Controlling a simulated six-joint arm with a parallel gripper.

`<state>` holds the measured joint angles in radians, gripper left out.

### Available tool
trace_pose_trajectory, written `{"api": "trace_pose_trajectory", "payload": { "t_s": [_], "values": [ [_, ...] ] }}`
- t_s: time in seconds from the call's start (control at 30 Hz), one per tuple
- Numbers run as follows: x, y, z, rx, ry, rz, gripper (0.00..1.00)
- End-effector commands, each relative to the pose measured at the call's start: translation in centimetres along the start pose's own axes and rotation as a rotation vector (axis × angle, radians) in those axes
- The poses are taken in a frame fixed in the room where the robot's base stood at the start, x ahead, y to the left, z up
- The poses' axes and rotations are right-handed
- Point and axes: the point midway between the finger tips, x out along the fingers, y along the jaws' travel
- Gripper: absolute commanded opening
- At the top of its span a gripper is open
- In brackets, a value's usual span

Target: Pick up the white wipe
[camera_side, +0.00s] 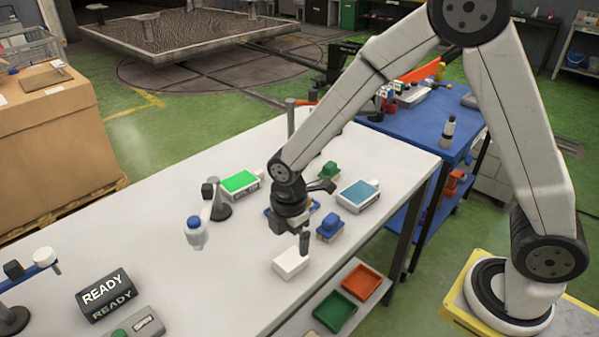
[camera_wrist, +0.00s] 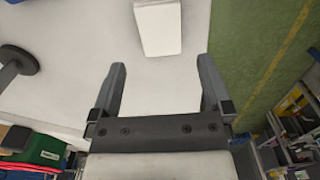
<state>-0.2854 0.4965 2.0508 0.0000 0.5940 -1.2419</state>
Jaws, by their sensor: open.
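The white wipe (camera_side: 290,263) looks like a small white block lying on the white table near its front edge. My gripper (camera_side: 305,243) is just above and beside it in the side view, pointing down. In the wrist view the wipe (camera_wrist: 158,28) lies beyond the fingertips at the top, partly cut off by the frame edge. The wrist view shows my gripper (camera_wrist: 160,78) with its two fingers spread wide and nothing between them. The gripper and the wipe look apart, though the exact height gap is hard to tell.
A blue-topped brush block (camera_side: 329,227), a green one (camera_side: 328,172) and a white box with a blue top (camera_side: 359,195) stand behind the gripper. A stand with a blue-capped bottle (camera_side: 195,233) is to the left. Red (camera_side: 363,281) and green trays (camera_side: 335,311) sit below the table edge.

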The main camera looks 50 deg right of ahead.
Motion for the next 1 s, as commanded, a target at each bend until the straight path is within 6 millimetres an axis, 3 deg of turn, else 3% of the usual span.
{"api": "trace_pose_trajectory", "payload": {
  "t_s": [0.2, 0.63, 1.0],
  "values": [
    [1.7, 0.0, 0.0, 0.002, -0.001, -0.002, 1.0],
    [2.8, 0.0, 0.0, 0.002, -0.001, -0.001, 1.0],
    [6.3, 0.1, -0.1, 0.002, -0.001, -0.003, 1.0]
  ]
}}
